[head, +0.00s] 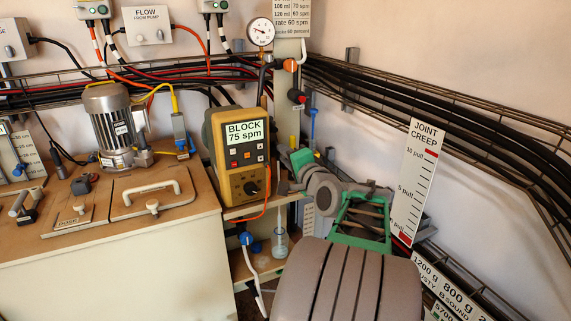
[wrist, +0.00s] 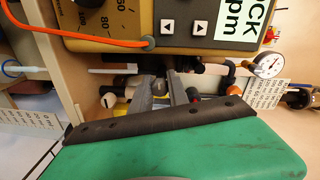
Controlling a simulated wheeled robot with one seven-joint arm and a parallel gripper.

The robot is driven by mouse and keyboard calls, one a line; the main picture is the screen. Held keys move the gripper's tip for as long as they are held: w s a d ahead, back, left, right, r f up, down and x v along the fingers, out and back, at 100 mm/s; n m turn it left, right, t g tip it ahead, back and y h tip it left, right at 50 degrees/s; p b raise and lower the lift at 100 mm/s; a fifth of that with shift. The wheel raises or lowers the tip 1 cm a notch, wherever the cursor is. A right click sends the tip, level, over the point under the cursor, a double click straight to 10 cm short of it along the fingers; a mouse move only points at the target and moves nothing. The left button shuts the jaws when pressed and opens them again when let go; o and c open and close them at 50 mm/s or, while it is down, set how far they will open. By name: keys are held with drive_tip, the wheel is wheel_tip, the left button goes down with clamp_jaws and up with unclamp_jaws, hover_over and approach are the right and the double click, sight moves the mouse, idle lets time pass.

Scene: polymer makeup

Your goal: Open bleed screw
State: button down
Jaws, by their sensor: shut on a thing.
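My gripper (head: 287,158) reaches in beside the yellow pump box at the lower part of the white post, with its green hand side-on in the head view. In the wrist view the two grey fingers of my gripper (wrist: 159,82) point away past the dark bar of the hand. They are shut on a small part among the fittings, which I take to be the bleed screw. The fingers hide most of it, and I cannot tell how far it is turned. In the head view it is hidden.
The yellow box (head: 239,153) reading "BLOCK 75 spm" stands close left, with an orange cable (wrist: 108,43) crossing near the hand. A pressure gauge (head: 261,31) and orange knob (head: 290,65) sit above. A cable tray (head: 460,150) runs along the right wall.

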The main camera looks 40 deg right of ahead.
drive_tip(key=n+b, duration=0.4)
drive_tip(key=shift+f, duration=0.4)
drive_tip(key=shift+r+n+h+b, duration=0.2)
drive_tip(key=shift+n+h+b, duration=0.1)
drive_tip(key=shift+n+b, duration=1.1)
drive_tip(key=c, duration=1.3)
unclamp_jaws()
drive_tip(key=shift+r, duration=0.15)
drive_tip(key=v, duration=0.7)
drive_tip(key=shift+s+a+p, duration=0.1)
drive_tip(key=shift+s+p, duration=0.25)
drive_tip(key=shift+s, duration=0.05)
